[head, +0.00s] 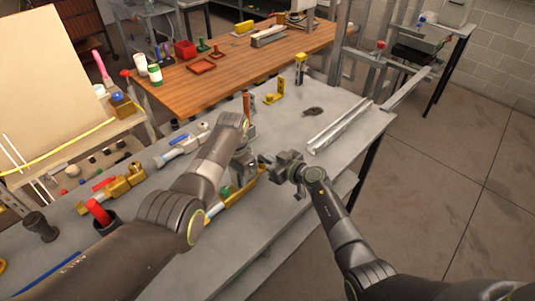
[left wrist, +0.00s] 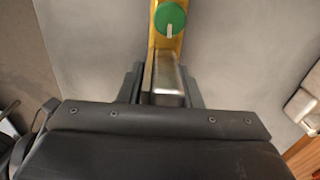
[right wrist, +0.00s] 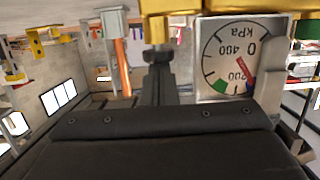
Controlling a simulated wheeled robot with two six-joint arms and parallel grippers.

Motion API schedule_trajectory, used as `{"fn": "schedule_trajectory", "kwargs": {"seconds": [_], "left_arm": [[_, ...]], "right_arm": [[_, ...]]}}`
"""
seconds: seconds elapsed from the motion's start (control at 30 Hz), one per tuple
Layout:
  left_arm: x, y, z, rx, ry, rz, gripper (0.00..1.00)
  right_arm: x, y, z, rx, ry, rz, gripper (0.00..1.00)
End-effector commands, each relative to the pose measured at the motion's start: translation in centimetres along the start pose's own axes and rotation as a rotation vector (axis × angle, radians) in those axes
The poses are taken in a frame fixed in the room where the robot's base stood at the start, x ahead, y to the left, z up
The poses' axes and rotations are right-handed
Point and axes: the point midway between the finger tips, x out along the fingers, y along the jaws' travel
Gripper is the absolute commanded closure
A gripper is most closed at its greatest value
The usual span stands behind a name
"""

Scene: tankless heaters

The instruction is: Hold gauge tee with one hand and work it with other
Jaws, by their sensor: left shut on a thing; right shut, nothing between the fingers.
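The gauge tee has a brass body (head: 240,191) with a green round knob (head: 225,191), low over the grey bench. In the left wrist view the green knob (left wrist: 171,19) sits on the brass, with a silver block (left wrist: 167,78) between my left fingers. My left gripper (head: 243,160) is shut on the tee there, and my arm hides part of it. The right wrist view shows its square kPa dial (right wrist: 238,57) and a short brass stem (right wrist: 157,28). My right gripper (right wrist: 158,70) is shut and empty just below the stem; I cannot tell whether they touch.
Valves with red (head: 99,211) and blue (head: 159,161) handles lie along the grey bench's left side. A brass bracket (head: 273,92) and a metal channel (head: 341,127) lie farther back.

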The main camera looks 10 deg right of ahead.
Motion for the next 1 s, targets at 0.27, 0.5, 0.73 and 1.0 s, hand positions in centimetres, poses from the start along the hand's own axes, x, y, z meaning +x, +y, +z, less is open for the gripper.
{"fn": "schedule_trajectory", "kwargs": {"seconds": [0.27, 0.5, 0.73, 1.0], "left_arm": [[-0.1, 0.1, -0.1, 0.002, 0.001, 0.001, 1.00], [-0.1, 0.1, -0.1, 0.002, 0.001, 0.001, 1.00], [-0.1, 0.1, -0.1, 0.002, 0.001, 0.001, 1.00], [-0.1, 0.1, -0.1, 0.001, 0.001, 0.001, 1.00]], "right_arm": [[0.1, 0.0, 0.9, 0.002, -0.005, 0.000, 1.00], [0.1, -0.1, 0.8, 0.001, -0.007, 0.000, 1.00], [-0.5, 0.0, -1.5, -0.002, -0.002, 0.001, 1.00], [-3.7, 0.1, -3.1, -0.001, -0.002, 0.002, 1.00]]}}
